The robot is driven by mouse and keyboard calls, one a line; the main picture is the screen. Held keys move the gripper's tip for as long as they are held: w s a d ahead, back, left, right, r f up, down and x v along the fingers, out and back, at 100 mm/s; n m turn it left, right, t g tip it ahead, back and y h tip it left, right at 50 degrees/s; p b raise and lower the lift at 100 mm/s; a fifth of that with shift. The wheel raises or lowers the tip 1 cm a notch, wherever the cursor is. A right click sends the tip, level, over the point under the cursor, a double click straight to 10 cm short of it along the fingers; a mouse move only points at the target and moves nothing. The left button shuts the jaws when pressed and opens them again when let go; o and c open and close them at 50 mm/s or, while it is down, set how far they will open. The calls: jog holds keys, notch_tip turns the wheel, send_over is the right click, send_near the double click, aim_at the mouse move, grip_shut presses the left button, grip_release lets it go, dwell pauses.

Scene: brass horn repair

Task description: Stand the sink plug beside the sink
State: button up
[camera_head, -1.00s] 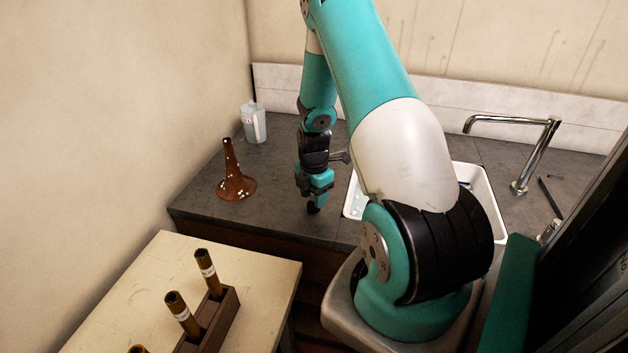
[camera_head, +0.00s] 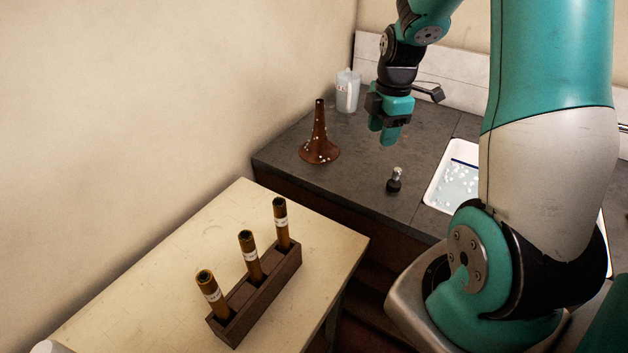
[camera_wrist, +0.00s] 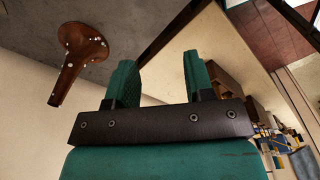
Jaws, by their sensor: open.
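The sink plug (camera_head: 394,180), small and black with a metallic top, stands upright on the grey counter just left of the sink. The white sink (camera_head: 436,187) holds water with several white bits in it; my arm hides much of it. My gripper (camera_head: 388,138) is above the counter, higher than the plug and apart from it. In the wrist view my gripper (camera_wrist: 160,78) shows two teal fingers spread with nothing between them. The plug is not visible in the wrist view.
A brown horn bell (camera_head: 319,148) with white specks stands on the counter; it also shows in the wrist view (camera_wrist: 78,58). A clear jug (camera_head: 347,92) stands behind it. A wooden rack (camera_head: 262,300) with three brass tubes sits on the pale table (camera_head: 150,275). Counter between bell and plug is clear.

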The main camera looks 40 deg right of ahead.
jog(key=s+a+r+m+y, duration=0.1)
jog(key=a+r, duration=0.2)
jog(key=a, duration=0.4)
jog(key=a+r+m, duration=0.1)
jog(key=a+r, duration=0.2)
jog(key=a, duration=0.5)
jog(key=s+a+r+m+y, duration=0.1)
jog(key=s+a+r+m, duration=0.1)
jog(key=s+a, duration=0.6)
jog(key=s+a+r+m+y, duration=0.1)
jog(key=s+a+r+m, duration=0.2)
jog(key=s+a, duration=0.5)
jog(key=shift+a+r+y, duration=0.4)
jog(key=shift+a, duration=0.1)
